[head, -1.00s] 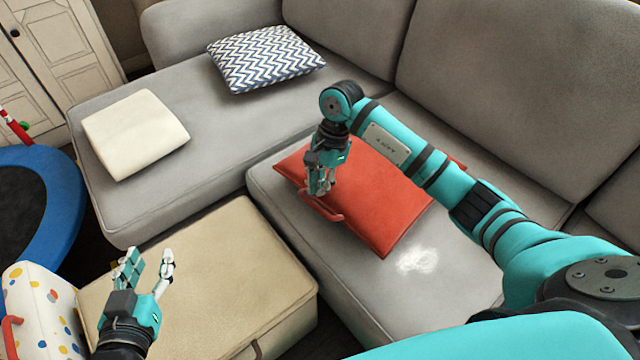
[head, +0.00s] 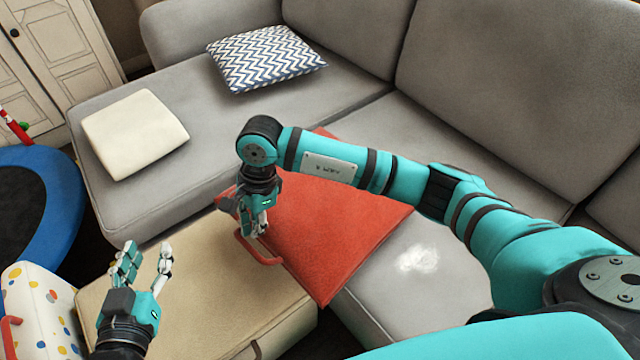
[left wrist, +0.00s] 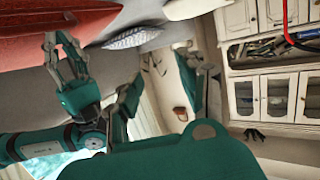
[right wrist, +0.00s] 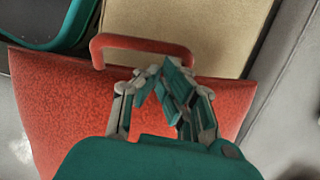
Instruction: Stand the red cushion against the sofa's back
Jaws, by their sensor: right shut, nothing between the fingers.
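The red cushion (head: 335,230) lies nearly flat, partly on the grey sofa seat, with its near left part over the beige ottoman. A red loop handle (head: 263,252) sticks out from its left edge. My right gripper (head: 259,228) is at that edge, close by the handle, with its fingers together. In the right wrist view the fingertips (right wrist: 158,76) meet over the cushion (right wrist: 60,110), just beside the handle (right wrist: 138,44). The sofa's back (head: 510,75) is beyond, apart from the cushion. My left gripper (head: 147,250) is open and empty above the ottoman.
The beige ottoman (head: 200,285) stands against the sofa front. A zigzag cushion (head: 265,58) and a cream cushion (head: 134,133) lie on the left seat section. A white powdery patch (head: 418,260) marks the right seat. A blue-rimmed trampoline (head: 65,215) is at left.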

